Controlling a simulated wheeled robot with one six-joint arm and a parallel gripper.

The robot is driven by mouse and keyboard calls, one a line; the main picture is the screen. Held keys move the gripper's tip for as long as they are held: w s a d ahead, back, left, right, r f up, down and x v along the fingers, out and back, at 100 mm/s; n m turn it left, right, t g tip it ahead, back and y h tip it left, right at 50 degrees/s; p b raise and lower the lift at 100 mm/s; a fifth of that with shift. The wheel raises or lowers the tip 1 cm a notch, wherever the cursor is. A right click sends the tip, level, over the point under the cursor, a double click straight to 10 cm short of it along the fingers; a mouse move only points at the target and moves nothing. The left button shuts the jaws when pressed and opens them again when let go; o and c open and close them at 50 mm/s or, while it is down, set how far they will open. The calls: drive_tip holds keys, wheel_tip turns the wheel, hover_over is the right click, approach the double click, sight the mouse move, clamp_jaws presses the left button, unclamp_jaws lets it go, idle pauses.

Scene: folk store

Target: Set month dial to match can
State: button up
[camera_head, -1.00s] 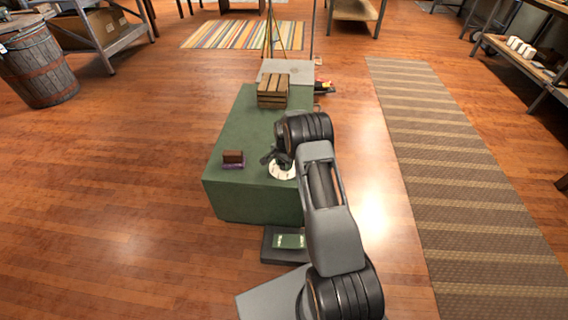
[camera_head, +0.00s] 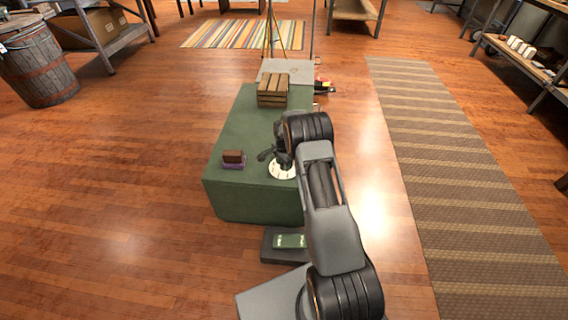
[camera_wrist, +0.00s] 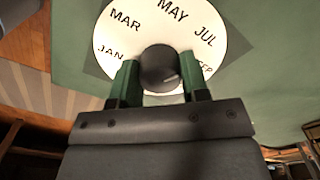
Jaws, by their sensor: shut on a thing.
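The month dial (camera_wrist: 110,42) is a white disc with a dark round knob (camera_wrist: 159,66) at its centre. The wrist view shows the labels JAN, MAR, MAY and JUL, and a partly covered one at the right. A light mark on the knob points toward the lower right. My gripper (camera_wrist: 158,84) is shut on the knob, with a green finger on each side. In the head view the dial (camera_head: 279,172) lies on the green table (camera_head: 236,200), partly covered by my gripper (camera_head: 273,157). I cannot identify a can in these frames.
A small brown block (camera_head: 233,156) on a purple base stands left of the dial. A wooden crate (camera_head: 272,90) sits at the table's far end. A green labelled item (camera_head: 290,241) lies before the table. Open floor lies to the left.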

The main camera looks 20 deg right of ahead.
drive_tip(key=o, duration=0.9)
wheel_tip(320, 180, up, 14)
drive_tip(key=p, duration=0.4)
drive_tip(key=shift+f, duration=0.1)
